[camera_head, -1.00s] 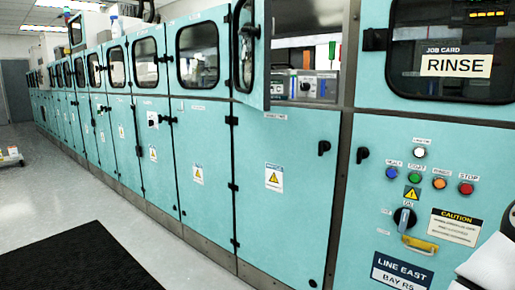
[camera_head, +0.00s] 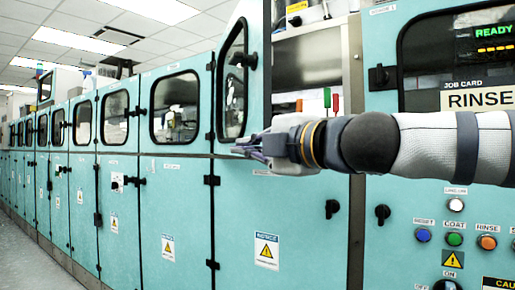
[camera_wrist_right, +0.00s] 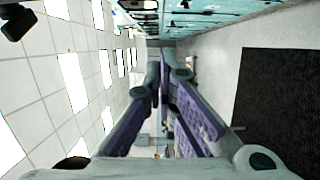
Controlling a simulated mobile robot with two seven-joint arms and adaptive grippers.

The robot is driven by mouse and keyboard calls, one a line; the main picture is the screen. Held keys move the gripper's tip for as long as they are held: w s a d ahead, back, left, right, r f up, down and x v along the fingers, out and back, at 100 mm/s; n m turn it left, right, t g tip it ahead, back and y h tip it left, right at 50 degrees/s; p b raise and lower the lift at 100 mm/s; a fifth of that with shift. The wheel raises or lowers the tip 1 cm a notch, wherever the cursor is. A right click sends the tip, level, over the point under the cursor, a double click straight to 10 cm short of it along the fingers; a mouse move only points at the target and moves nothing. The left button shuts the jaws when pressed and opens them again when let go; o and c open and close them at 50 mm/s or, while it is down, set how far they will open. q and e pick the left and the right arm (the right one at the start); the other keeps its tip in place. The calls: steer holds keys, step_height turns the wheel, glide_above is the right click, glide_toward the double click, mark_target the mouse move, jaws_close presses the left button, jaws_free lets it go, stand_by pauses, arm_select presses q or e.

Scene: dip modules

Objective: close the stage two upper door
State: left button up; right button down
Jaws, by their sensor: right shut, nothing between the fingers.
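The open upper door (camera_head: 257,60) is teal with a dark-framed window and a black latch handle. In the head view it stands swung out from the cabinet, showing the bay opening (camera_head: 306,62) to its right. I cannot read a label naming it stage two. My right gripper (camera_head: 243,149) reaches in from the right, shut and empty, at the height of the door's bottom edge. It overlaps the lower corner in the picture; I cannot tell whether it touches. In the wrist view the purple-padded fingers (camera_wrist_right: 165,85) come together. My left gripper is not in view.
A closed lower door (camera_head: 285,215) with a warning label lies below. A control panel (camera_head: 455,235) with coloured buttons is at the right. A row of closed teal cabinets (camera_head: 115,130) runs off to the left. A dark mat (camera_wrist_right: 285,100) lies on the floor in the wrist view.

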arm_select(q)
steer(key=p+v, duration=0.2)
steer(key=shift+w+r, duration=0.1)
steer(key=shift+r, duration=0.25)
arm_select(e)
steer(key=w, duration=0.1)
steer(key=w+d, duration=0.2)
steer(key=shift+w, duration=0.4)
arm_select(q)
steer(key=shift+p, duration=0.35)
arm_select(e)
steer(key=shift+r, duration=0.1)
